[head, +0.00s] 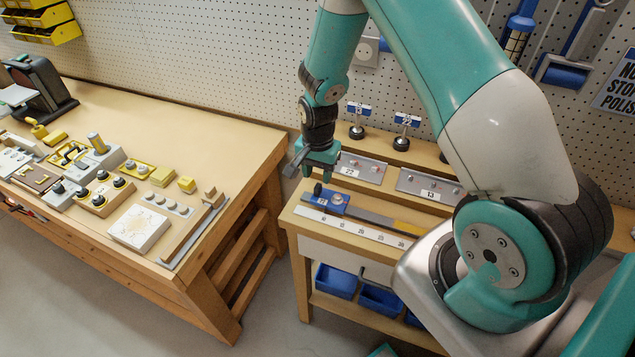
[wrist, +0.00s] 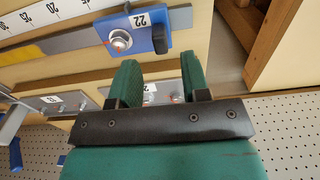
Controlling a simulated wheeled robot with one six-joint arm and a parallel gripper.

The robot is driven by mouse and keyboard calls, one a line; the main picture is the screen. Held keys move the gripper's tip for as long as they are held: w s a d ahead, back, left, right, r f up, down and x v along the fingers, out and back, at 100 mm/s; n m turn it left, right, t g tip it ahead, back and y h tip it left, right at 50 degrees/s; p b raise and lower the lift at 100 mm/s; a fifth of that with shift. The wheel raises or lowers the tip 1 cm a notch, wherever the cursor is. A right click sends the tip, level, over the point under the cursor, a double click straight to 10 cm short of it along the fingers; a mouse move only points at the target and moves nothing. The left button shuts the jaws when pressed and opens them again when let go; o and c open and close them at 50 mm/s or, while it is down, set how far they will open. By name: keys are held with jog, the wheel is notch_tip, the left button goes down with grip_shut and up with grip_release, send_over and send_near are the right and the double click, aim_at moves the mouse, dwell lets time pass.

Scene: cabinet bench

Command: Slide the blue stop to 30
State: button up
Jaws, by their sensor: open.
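The blue stop (head: 336,201) sits near the left end of a grey rail (head: 372,217) in the head view. It carries a silver knob, a black knob and a tag reading 22, clear in the wrist view (wrist: 150,38). A white scale (head: 350,227) with marks from 10 to 30, rising to the right, runs along the rail's front; it also shows in the wrist view (wrist: 40,17). My gripper (head: 319,172) is open and empty, above and a little behind the stop, not touching it. Its two fingers show in the wrist view (wrist: 161,82).
Two knobbed posts with tags stand on the back ledge (head: 402,131). A yellow piece (head: 408,228) lies at the rail's right. A larger bench (head: 215,130) with many parts stands left, across a gap.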

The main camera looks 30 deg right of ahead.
aim_at(318, 186)
jog(key=shift+f+p, duration=0.45)
jog(key=shift+f, duration=2.25)
grip_shut()
